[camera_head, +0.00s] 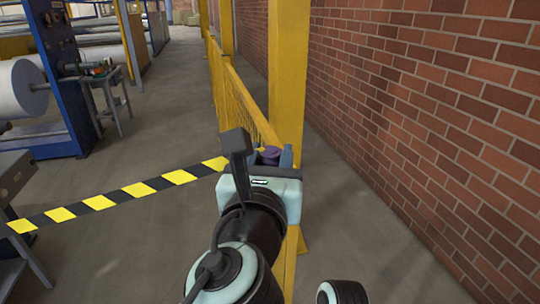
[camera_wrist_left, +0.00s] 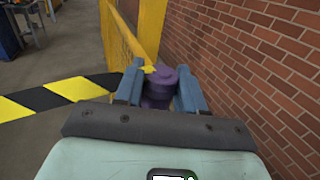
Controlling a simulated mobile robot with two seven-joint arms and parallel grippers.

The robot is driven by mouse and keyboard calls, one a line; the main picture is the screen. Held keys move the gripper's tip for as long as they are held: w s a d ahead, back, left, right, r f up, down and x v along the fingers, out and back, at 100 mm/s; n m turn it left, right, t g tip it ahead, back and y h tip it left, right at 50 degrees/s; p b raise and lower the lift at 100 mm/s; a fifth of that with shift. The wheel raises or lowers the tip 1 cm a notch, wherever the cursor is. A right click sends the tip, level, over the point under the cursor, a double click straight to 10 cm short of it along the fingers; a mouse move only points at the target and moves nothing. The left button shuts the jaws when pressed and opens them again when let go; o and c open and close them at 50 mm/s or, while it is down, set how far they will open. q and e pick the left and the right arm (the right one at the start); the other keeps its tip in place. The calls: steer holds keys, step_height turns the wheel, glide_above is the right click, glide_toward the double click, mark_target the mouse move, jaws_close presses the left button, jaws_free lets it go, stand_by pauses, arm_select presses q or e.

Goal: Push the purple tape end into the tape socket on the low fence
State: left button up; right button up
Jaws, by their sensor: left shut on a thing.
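The purple tape end (camera_head: 270,154) is a short, round piece held between the blue fingers of my left gripper (camera_head: 270,158). In the left wrist view the purple tape end (camera_wrist_left: 158,88) sits between both fingers of the left gripper (camera_wrist_left: 161,90), close to the low yellow fence (camera_wrist_left: 125,45). The striped yellow-and-black tape (camera_head: 135,190) stretches from the left side to my left gripper. The low fence (camera_head: 240,100) runs away behind it, beside a thick yellow post (camera_head: 289,75). I cannot make out the tape socket or whether the end touches it. My right gripper is out of view.
A brick wall (camera_head: 430,120) rises on the right, with a narrow strip of floor before it. A blue machine with a white roll (camera_head: 20,90) and a small table (camera_head: 100,85) stand at the left. Grey floor (camera_head: 160,120) is open between them and the fence.

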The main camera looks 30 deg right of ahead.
arm_select(q)
steer(key=shift+f+b, duration=0.5)
steer(key=shift+f, duration=0.05)
steer(key=o, duration=1.1)
steer(key=shift+o, duration=0.2)
